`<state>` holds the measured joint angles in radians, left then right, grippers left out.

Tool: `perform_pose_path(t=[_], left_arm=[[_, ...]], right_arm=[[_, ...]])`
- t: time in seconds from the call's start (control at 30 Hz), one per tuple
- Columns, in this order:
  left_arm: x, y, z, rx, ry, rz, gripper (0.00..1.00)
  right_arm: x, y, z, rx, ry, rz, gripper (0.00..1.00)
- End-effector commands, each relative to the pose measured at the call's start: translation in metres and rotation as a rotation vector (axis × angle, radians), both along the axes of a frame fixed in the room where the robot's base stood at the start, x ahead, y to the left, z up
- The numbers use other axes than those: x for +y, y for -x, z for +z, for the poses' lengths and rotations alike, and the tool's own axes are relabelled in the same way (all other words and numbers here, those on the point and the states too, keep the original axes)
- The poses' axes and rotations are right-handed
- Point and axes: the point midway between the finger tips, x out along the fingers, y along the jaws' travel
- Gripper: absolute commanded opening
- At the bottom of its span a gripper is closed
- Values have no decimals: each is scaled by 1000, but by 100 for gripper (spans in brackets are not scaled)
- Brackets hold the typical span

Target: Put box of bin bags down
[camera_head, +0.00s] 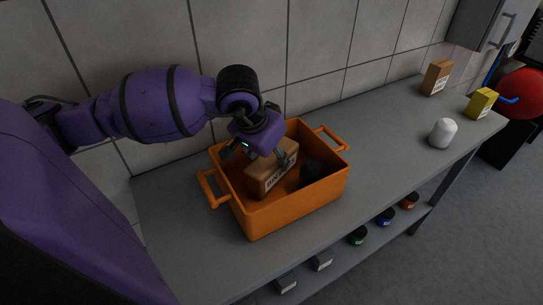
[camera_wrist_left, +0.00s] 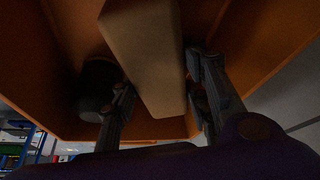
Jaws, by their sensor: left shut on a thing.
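The box of bin bags (camera_head: 271,174) is a brown carton with dark print, inside the orange crate (camera_head: 301,202). My left gripper (camera_head: 266,150) is over the crate, shut on the box's upper part. In the left wrist view the box (camera_wrist_left: 146,55) sits between the two fingers of my left gripper (camera_wrist_left: 163,92). I cannot tell whether the box touches the crate's floor. My right gripper is not in view.
A dark round object (camera_head: 312,171) lies in the crate beside the box. The crate stands on a grey bench (camera_head: 384,130) against a tiled wall. A white container (camera_head: 442,132), a yellow box (camera_head: 481,103) and a brown box (camera_head: 437,77) stand at the right end. Several small items are on the lower shelf.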

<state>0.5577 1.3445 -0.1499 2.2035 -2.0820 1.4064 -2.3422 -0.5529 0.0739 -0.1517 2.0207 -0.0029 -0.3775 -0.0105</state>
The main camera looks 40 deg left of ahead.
Motion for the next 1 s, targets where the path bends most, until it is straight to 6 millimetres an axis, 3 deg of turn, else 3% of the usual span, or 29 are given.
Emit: perform_pose_path(t=[0.2,0.23,0.37,0.77,1.0], left_arm=[[1,0,-3,0,-3,0,6],[1,0,-3,1,-2,1,45],[1,0,-2,0,-2,1,61],[0,0,4,-3,0,1,61],[2,16,43,-3,-7,0,61]], right_arm=[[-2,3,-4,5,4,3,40],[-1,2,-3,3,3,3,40],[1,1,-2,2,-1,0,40],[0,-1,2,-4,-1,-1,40],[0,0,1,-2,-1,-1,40]])
